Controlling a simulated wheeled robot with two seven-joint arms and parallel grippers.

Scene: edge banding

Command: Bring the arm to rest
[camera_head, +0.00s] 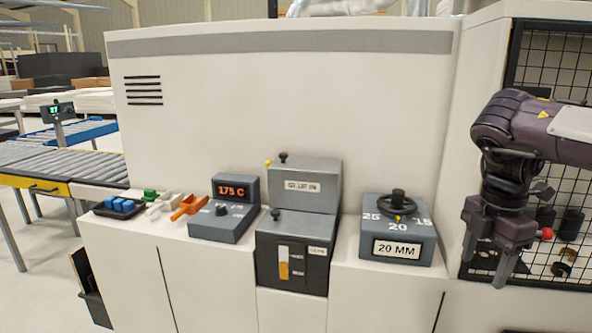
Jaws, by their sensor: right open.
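My right arm comes in from the right edge, its dark wrist bent downward. My right gripper (484,268) hangs pointing down with its two fingers apart and nothing between them. It is to the right of the 20 MM dial box (398,232), in front of the mesh panel, and apart from the box in the picture. A red ball-shaped knob (547,233) shows just right of the gripper. My left gripper does not show.
The white machine (290,100) has a ledge with a 175 C control box (225,208), a grey glue unit (304,187), an orange scoop (188,207) and a dark tray (118,209) of blue blocks. A black mesh panel (550,70) stands at right. Roller conveyors (60,160) are at left.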

